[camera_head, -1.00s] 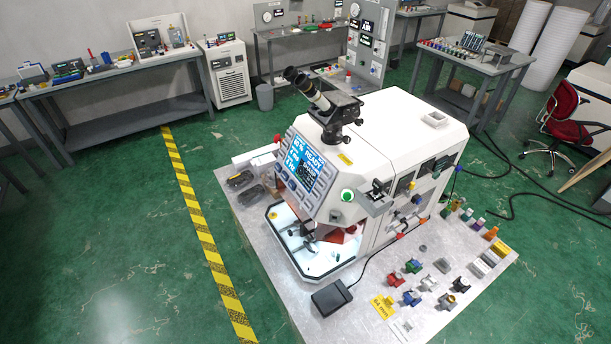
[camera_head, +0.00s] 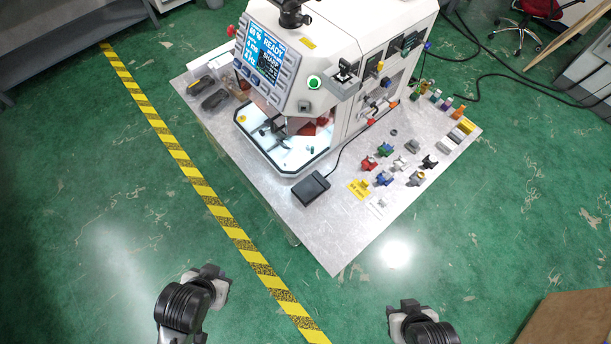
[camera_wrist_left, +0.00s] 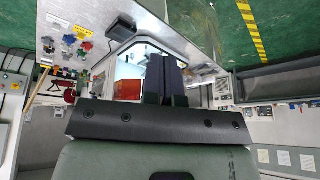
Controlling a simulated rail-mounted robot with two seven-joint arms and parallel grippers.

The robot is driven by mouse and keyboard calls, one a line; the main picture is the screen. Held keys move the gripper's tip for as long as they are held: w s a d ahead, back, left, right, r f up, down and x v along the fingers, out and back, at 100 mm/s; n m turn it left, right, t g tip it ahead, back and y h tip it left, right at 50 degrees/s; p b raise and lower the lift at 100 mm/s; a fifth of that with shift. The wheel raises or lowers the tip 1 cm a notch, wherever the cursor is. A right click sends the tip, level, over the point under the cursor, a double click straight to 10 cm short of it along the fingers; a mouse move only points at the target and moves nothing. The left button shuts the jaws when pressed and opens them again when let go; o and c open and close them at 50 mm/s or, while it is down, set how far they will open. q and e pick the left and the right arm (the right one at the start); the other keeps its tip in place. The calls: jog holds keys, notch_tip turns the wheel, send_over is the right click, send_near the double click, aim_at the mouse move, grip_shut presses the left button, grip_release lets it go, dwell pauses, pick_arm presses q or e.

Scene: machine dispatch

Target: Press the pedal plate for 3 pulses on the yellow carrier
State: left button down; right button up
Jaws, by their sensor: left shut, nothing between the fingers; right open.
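The pedal plate is a flat black pad (camera_head: 311,188) with a cable, lying near the front edge of the light metal table (camera_head: 335,240). It also shows in the left wrist view, as a dark pad (camera_wrist_left: 122,27). I cannot pick out a yellow carrier for sure. The machine's screen (camera_head: 262,55) reads READY. My left gripper (camera_head: 210,273) is off the table's front, left of and nearer than the pedal. In the left wrist view its fingers (camera_wrist_left: 165,78) are together and empty. My right gripper (camera_head: 406,308) is open, nearer than the table's front right edge, over the floor.
The white machine (camera_head: 345,45) stands at the table's back, with a lit bay (camera_head: 275,150) behind the pedal. Several small coloured parts (camera_head: 385,150) and a yellow label (camera_head: 359,190) lie right of the pedal. The table's front corner is bare. Yellow tape (camera_head: 200,185) marks the floor.

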pick_arm(q)
jog(key=w+d+m+t+h+b, duration=0.15)
jog(key=w+d+b, duration=0.35)
jog(key=w, duration=0.6)
jog(key=w+d+t+b, duration=0.2)
jog(key=w+d+b, duration=0.1)
jog(key=w+b, duration=0.65)
jog(key=w+d+m+t+h+b, duration=0.15)
jog(key=w+d+b, duration=0.25)
jog(key=w, duration=0.8)
jog(key=w+d+f+n+g, duration=0.1)
jog(key=w+d+f+n, duration=0.1)
jog(key=f+n, duration=0.5)
jog(key=w+d+f+n+g+h+b, duration=0.1)
jog(key=w+d+f+n, duration=0.2)
jog(key=f+n, duration=0.4)
jog(key=w+d+f+n+g+b, duration=0.1)
jog(key=w+d+f+n, duration=0.1)
jog(key=f+n, duration=0.5)
jog(key=w+n, duration=0.1)
jog(key=n, duration=0.2)
jog(key=shift+d+f+h, duration=0.3)
jog(key=shift+f+h, duration=0.1)
jog(key=shift+w, duration=0.1)
